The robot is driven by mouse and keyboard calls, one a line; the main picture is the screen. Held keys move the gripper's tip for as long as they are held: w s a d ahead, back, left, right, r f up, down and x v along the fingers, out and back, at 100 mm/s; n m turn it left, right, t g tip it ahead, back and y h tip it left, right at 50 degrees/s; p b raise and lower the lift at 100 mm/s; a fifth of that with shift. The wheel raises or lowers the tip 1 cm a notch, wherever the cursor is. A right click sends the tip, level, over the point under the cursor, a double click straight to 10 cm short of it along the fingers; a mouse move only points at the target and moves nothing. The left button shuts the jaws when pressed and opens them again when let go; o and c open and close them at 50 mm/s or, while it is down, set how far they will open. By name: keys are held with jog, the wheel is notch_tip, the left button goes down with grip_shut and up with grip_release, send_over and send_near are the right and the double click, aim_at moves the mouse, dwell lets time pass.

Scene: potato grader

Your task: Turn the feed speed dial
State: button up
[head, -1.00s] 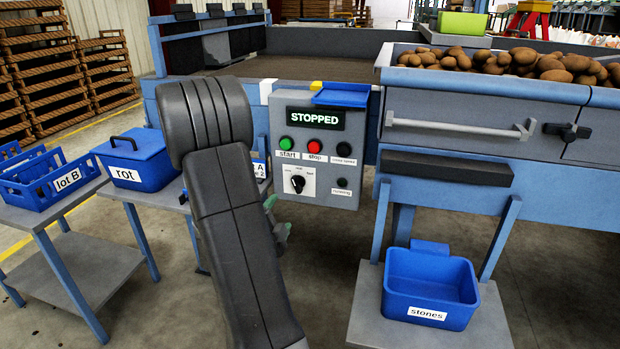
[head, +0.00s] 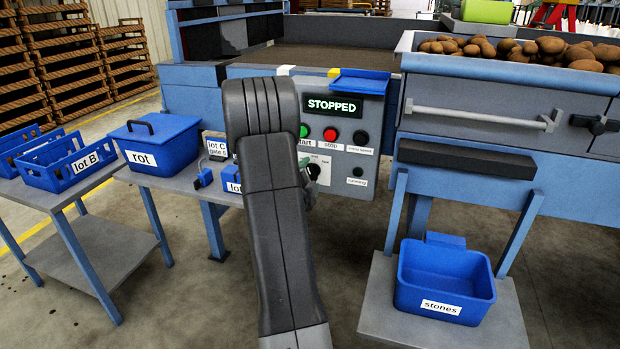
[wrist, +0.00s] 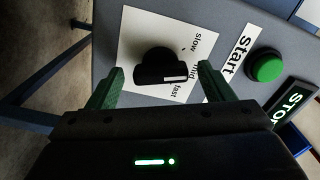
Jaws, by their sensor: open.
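The feed speed dial (wrist: 160,66) is a black knob on a white plate (wrist: 133,38) marked slow, mid and fast. In the wrist view its pointer bar lies roughly across the picture, with a white mark at its right end. My gripper (wrist: 158,82) is open, its two green fingertips on either side of the knob; I cannot tell whether they touch it. In the head view the dial (head: 314,171) is partly hidden by my arm. The control panel (head: 344,185) is grey, and its display (head: 336,106) reads STOPPED.
The green start button (wrist: 266,67) is right of the dial in the wrist view. The red stop button (head: 330,134) is on the same panel. A blue tray (head: 360,84) tops the panel. Blue bins labelled rot (head: 164,166) and stones (head: 445,282) stand to either side.

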jog(key=shift+w, duration=0.15)
jog(key=shift+c, duration=0.4)
jog(key=c, duration=0.9)
jog(key=shift+n, duration=2.8)
jog(key=o, duration=1)
